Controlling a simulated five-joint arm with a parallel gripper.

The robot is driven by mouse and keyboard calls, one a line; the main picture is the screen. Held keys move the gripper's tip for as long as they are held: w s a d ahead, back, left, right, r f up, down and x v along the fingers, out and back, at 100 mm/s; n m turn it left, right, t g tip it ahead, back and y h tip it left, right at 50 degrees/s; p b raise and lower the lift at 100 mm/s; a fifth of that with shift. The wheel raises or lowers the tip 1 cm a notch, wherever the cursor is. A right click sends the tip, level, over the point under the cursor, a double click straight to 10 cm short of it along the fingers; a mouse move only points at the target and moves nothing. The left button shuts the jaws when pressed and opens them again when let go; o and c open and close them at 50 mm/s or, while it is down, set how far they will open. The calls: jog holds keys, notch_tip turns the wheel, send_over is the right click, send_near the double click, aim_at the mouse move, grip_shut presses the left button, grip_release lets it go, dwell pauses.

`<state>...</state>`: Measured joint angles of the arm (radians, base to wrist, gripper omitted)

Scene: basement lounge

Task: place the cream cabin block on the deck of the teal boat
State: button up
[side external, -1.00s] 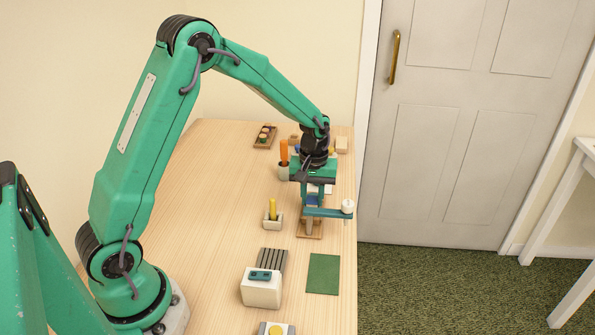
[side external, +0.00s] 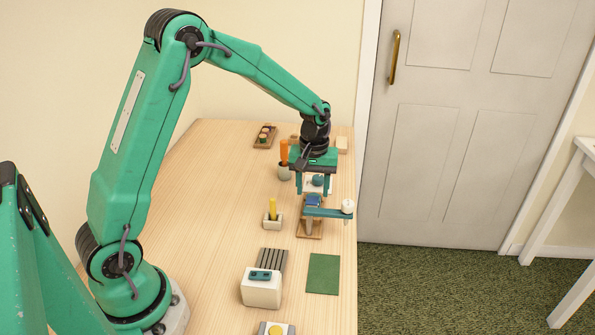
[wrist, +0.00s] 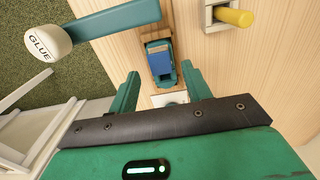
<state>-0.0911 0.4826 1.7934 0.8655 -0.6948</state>
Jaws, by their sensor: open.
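My gripper (side external: 316,186) hangs open above the far right part of the table; its two teal fingers also show spread in the wrist view (wrist: 160,72). A teal piece with a blue top (wrist: 161,62), which looks like the boat, sits on a wooden stand (side external: 309,229). In the wrist view it lies between and beyond my fingertips. Its blue part (side external: 313,200) shows just below the gripper in the side view. A pale flat thing (wrist: 170,98) lies between the fingers, partly hidden by my gripper. I cannot clearly make out the cream cabin block.
An orange stick in a cup (side external: 284,160) is close left of my gripper.

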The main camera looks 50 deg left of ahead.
aim_at(310, 201)
notch_tip(310, 201, up, 9)
dwell(0.4)
dwell(0.5)
jog(key=s+d+r+m+t, duration=0.35)
jog(key=s+r, duration=0.45)
jog(key=s, duration=0.3)
jog(key=s+m+t, duration=0.2)
jog(key=s+m, duration=0.3)
jog(key=s, duration=0.7)
jog(key=shift+s+d, duration=0.25)
jog(key=shift+d, duration=0.1)
jog(key=shift+o, duration=0.2)
jog(key=shift+m, duration=0.25)
